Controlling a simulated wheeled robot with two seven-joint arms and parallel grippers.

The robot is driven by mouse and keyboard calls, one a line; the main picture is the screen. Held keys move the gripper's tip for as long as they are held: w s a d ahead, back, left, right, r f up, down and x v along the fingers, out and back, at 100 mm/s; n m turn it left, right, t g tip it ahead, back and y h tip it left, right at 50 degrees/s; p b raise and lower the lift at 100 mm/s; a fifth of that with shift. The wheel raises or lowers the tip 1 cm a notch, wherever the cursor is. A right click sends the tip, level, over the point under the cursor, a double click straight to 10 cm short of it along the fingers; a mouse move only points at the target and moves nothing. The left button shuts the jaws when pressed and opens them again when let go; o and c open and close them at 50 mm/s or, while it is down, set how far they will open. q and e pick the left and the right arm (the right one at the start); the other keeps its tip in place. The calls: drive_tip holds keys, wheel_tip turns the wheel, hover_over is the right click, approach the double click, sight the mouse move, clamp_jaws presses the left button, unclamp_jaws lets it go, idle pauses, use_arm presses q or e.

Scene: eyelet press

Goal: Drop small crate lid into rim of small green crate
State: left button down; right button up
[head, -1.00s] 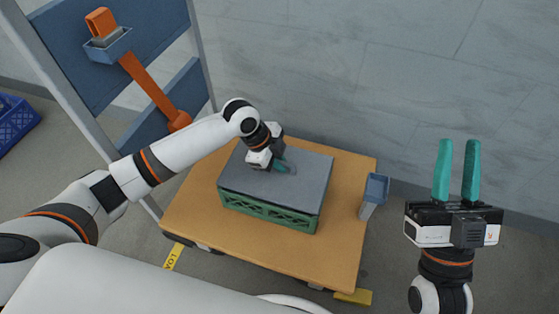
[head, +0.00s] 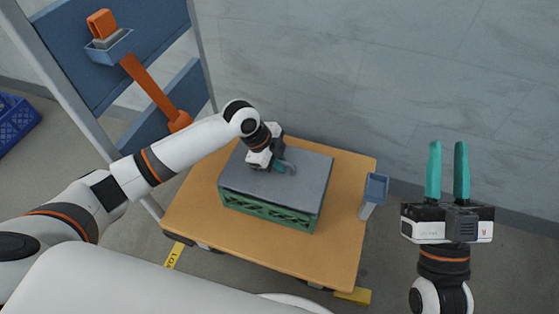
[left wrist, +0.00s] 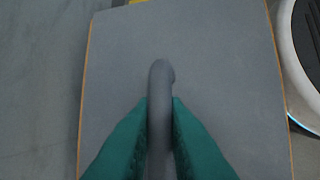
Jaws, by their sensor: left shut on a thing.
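The small crate lid (head: 305,184) is a flat grey panel lying over the top of the small green crate (head: 268,212) in the head view. The lid covers the crate's opening; whether it is seated in the rim or just above it I cannot tell. My left gripper (head: 282,168) is at the lid's middle. The left wrist view shows its teal fingers (left wrist: 160,125) shut on the lid's grey handle (left wrist: 160,78). My right gripper (head: 447,172) is in the air at the right, its two teal fingers apart and empty.
The crate stands on a wooden-topped cart (head: 250,252) with bare top around it. A small blue-grey holder (head: 375,188) is at the cart's right edge. A blue panel rack (head: 75,55) stands at the left, and a blue crate (head: 15,122) lies on the floor.

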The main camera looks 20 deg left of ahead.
drive_tip(key=shift+w+f+g, duration=0.35)
drive_tip(key=shift+w+g, duration=0.05)
idle(0.9)
use_arm(q)
drive_tip(key=shift+p, duration=0.35)
use_arm(e)
drive_tip(key=shift+w+f+g+h, duration=0.3)
drive_tip(key=shift+f+g, duration=0.2)
drive_tip(key=shift+w+d+f+g+h, duration=0.1)
drive_tip(key=shift+w+f+g+h, duration=0.1)
drive_tip(key=shift+f+g, duration=0.25)
drive_tip(key=shift+w+f+g+h, duration=0.15)
drive_tip(key=shift+f+g+h, duration=0.1)
drive_tip(key=shift+f, duration=0.3)
use_arm(q)
drive_tip(key=shift+f, duration=0.7)
use_arm(e)
drive_tip(key=shift+s+r+t+y, duration=0.15)
drive_tip(key=shift+r+t+y, duration=0.25)
drive_tip(key=shift+r+y, duration=0.1)
use_arm(q)
drive_tip(key=c, duration=1.4)
unclamp_jaws()
drive_tip(key=shift+o, duration=0.2)
